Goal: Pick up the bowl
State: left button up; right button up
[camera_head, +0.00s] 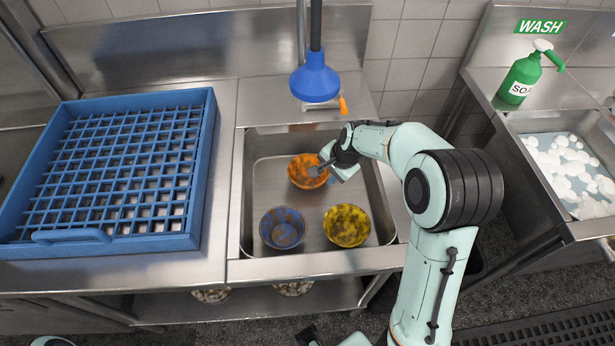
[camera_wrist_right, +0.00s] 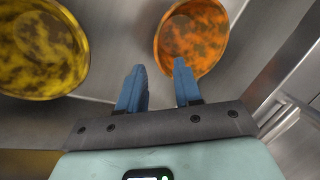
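An orange bowl (camera_head: 303,177) with dark stains stands in the back of the steel sink. A blue bowl (camera_head: 282,228) and a yellow bowl (camera_head: 347,226), both stained, stand in front of it. My right gripper (camera_head: 325,168) is at the right side of the orange bowl. In the right wrist view its two blue fingers (camera_wrist_right: 158,70) are apart with nothing between them. One fingertip overlaps the near rim of the orange bowl (camera_wrist_right: 190,38); contact cannot be told. The yellow bowl (camera_wrist_right: 40,48) is at the left there.
A blue dish rack (camera_head: 205,170) lies on the counter left of the sink (camera_head: 258,170). A blue spray head (camera_head: 315,78) hangs over the sink's back edge. A green soap bottle (camera_head: 522,80) stands by a foamy basin (camera_head: 575,210) at the right.

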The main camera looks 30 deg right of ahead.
jog(key=x, duration=0.2)
jog(key=shift+w+f, duration=0.25)
jog(key=shift+f, duration=0.1)
jog(key=b+x, duration=0.1)
jog(key=x, duration=0.1)
jog(key=b+x, duration=0.1)
jog(key=x, duration=0.1)
jog(key=shift+s+d+f, duration=0.2)
jog(key=shift+f, duration=0.1)
jog(key=shift+w+f, duration=0.2)
jog(key=shift+f, duration=0.05)
jog(key=shift+c, duration=0.3)
grip_shut()
